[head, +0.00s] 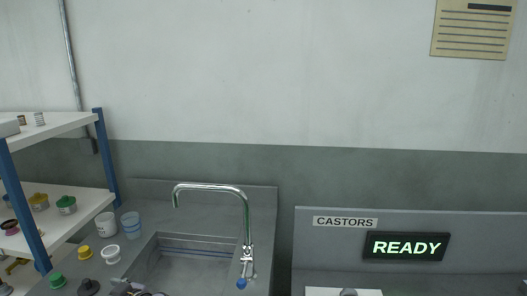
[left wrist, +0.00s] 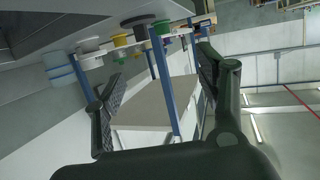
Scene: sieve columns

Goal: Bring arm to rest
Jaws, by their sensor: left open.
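My left gripper (left wrist: 157,66) shows in the left wrist view with its two dark fingers spread wide apart. No object is held between the fingers. Beyond them is the shelf unit with blue posts (left wrist: 160,62), seen at a tilt. In the head view I cannot clearly make out either gripper; a small dark shape at the bottom edge beside the sink is too cut off to tell. My right gripper is not in view.
In the head view, the shelf (head: 68,192) stands at left with small pots. A sink (head: 185,268) with a tall tap (head: 245,215) is in the middle. Cups and coloured lids (head: 83,252) lie left of it. A READY sign (head: 406,246) and CASTORS label (head: 345,222) are at right.

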